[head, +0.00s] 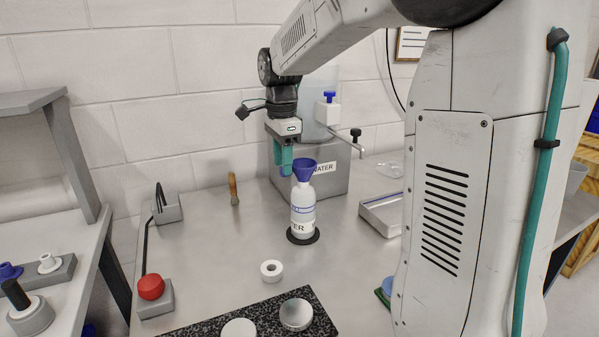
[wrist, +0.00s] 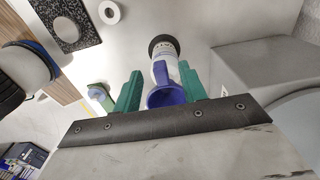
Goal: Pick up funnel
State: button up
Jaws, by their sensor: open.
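A blue funnel (head: 304,168) sits upright in the mouth of a white bottle (head: 303,209), which stands on a round black base. My gripper (head: 282,168) has teal fingers pointing down, at about the funnel's height and just left of it in the head view. In the wrist view the funnel's wide mouth (wrist: 166,97) shows between the open fingers (wrist: 160,72), with the bottle (wrist: 165,68) beyond it. The fingers look empty. I cannot tell whether either finger touches the funnel.
A grey block marked WATER (head: 329,184), with a blue-handled tap (head: 328,112), stands close behind the bottle. A white ring (head: 271,271) and a speckled slab (head: 262,319) lie in front. A metal tray (head: 383,214) is at right. A red knob (head: 151,287) is at left.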

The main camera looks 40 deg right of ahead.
aim_at(298, 175)
notch_tip(298, 175, down, 5)
jog(key=shift+d+r, duration=0.1)
jog(key=shift+r, duration=0.1)
jog(key=shift+c, duration=0.3)
grip_shut()
jog(key=shift+r, duration=0.1)
